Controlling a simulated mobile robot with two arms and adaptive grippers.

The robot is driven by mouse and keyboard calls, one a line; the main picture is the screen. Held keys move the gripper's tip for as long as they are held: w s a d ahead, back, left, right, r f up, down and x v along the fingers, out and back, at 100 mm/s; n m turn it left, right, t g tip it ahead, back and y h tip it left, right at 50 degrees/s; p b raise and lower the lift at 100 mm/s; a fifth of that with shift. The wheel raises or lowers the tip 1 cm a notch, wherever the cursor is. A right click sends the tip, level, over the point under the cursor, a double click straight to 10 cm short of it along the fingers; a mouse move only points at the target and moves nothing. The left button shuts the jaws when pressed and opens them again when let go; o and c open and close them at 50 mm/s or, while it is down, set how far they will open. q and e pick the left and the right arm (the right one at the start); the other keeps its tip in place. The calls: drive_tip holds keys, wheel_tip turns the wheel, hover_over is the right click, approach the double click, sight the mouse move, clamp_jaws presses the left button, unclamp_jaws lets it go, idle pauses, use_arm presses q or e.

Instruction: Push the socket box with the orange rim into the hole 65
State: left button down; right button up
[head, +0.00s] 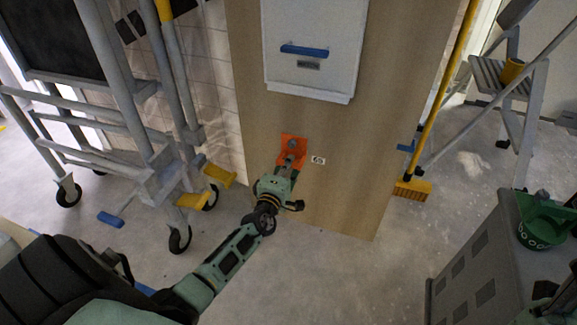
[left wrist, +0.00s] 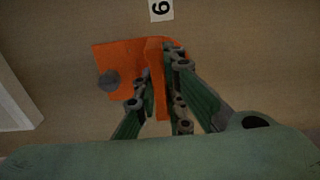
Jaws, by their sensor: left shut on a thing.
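The orange-rimmed socket box (head: 292,142) is at the lower part of a wooden panel, left of a small white number label (head: 318,160). My left gripper (head: 289,162) reaches it from below. In the left wrist view my left gripper (left wrist: 160,88) is shut on an upright orange part of the socket box (left wrist: 122,55), with a finger on each side. A dark round spot shows on the orange face. The hole is hidden behind the orange piece, and I cannot tell how deep the box sits. A dark part at the lower right edge may be my right gripper; its jaws cannot be made out.
A white box with a blue handle (head: 305,50) is on the panel above. A wheeled scaffold (head: 150,180) stands at left. A yellow broom (head: 412,188) leans at right, near a stepladder (head: 510,80). A grey cabinet (head: 480,265) bears a green object (head: 548,225).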

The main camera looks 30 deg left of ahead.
idle(0.6)
use_arm(q)
drive_tip(key=shift+w+a, duration=0.1)
drive_tip(key=shift+w, duration=0.4)
idle(0.3)
idle(0.4)
drive_tip(key=c, duration=1.8)
unclamp_jaws()
drive_tip(key=shift+o, duration=0.2)
